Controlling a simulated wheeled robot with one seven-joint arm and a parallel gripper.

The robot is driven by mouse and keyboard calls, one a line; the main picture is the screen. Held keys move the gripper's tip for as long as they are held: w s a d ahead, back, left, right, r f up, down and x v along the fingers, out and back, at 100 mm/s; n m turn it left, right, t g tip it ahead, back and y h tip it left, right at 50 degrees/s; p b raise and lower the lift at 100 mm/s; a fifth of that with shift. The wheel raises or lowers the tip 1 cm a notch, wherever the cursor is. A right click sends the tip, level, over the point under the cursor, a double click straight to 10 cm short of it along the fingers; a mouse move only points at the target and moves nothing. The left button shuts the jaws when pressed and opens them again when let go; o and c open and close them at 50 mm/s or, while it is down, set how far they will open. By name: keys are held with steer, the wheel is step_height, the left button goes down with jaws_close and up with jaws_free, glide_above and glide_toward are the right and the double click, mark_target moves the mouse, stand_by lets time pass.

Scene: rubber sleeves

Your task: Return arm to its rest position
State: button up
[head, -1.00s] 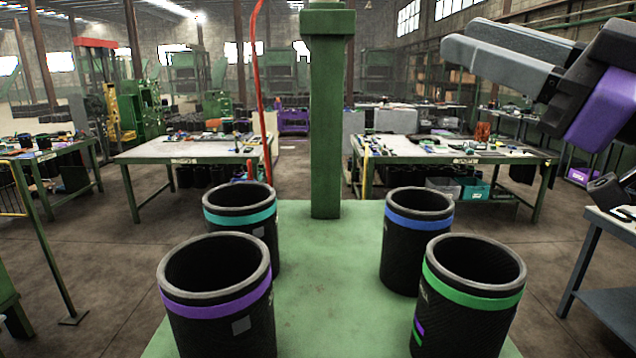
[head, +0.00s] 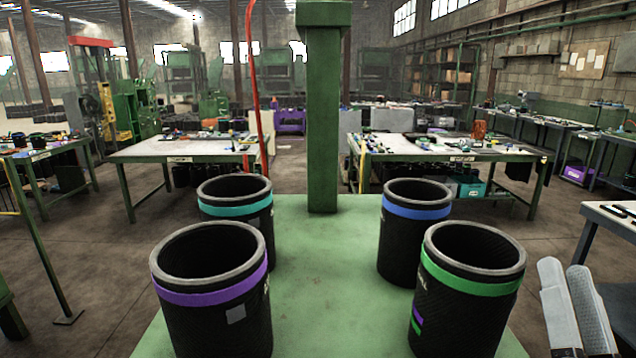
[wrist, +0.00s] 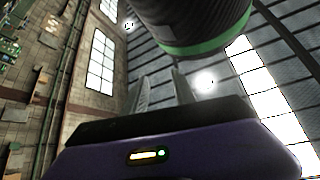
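My gripper (head: 564,268) is at the lower right of the head view, its two pale grey fingers pointing up. The wrist view shows the fingers (wrist: 161,90) apart, with a gap and nothing between them. The gripper is to the right of the green-banded black sleeve (head: 468,312) and apart from it in the head view. That sleeve also shows close at the top of the wrist view (wrist: 195,18). My arm behind the fingers is mostly out of the head view.
A green table (head: 310,290) with a post (head: 323,120) bears the green-banded sleeve and purple-banded (head: 215,325), teal-banded (head: 238,222) and blue-banded (head: 408,245) sleeves, all upright. A grey side table (head: 612,222) stands at the right.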

steer(key=s+a+f+n+g+y+b, duration=0.1)
steer(key=s+a+f+n+g+y, duration=0.1)
steer(key=s+f, duration=1.2)
steer(key=s+a+f+n+g+y+b, duration=0.1)
steer(key=s+a+f+n+g+y, duration=0.2)
steer(key=s+a+f+g, duration=0.4)
steer(key=s+f+n, duration=0.1)
steer(key=s+f, duration=0.7)
steer(key=f, duration=0.2)
steer(key=shift+n, duration=0.3)
